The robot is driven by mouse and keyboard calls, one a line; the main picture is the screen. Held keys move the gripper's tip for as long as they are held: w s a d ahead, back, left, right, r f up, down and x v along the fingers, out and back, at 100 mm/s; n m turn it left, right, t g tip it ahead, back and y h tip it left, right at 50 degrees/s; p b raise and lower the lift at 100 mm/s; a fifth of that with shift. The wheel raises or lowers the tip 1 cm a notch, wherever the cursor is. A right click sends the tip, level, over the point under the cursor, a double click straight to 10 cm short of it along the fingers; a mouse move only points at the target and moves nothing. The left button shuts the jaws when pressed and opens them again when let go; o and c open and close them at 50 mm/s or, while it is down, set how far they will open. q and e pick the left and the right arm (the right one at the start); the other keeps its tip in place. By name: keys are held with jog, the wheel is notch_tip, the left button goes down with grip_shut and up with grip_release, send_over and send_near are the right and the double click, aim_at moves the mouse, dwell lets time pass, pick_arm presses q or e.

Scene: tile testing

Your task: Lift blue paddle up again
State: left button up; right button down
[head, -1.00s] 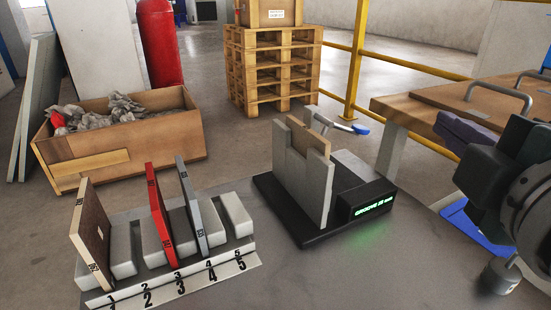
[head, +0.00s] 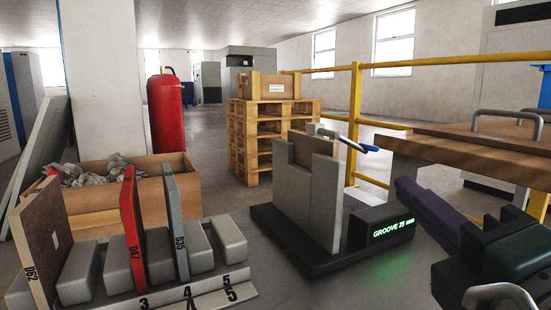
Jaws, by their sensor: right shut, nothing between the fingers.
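The blue paddle (head: 369,148) is the blue end of a thin grey lever. It sticks out to the right from the top of the grey grooved block (head: 308,195), sloping slightly down. A brown tile (head: 314,156) stands in the block's groove. My right gripper (head: 408,192) is at the right, with dark purplish fingers pointing left. It is shut and empty, lower than the paddle and to its right, with a visible gap in the picture. My left gripper is out of view.
A black base with a lit "GROOVE 25 mm" display (head: 393,228) carries the block. At left, a numbered rack (head: 205,303) holds brown, red and grey tiles. A wooden bench (head: 440,154) and yellow railing (head: 355,110) stand behind my right gripper.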

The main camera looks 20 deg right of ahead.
aim_at(361, 151)
jog(key=shift+w+d+r, duration=0.1)
jog(key=shift+w+r, duration=0.05)
jog(key=shift+w, duration=0.15)
jog(key=p+x, duration=0.1)
jog(key=x, duration=0.8)
jog(key=shift+w+p, duration=0.1)
jog(key=shift+p, duration=0.2)
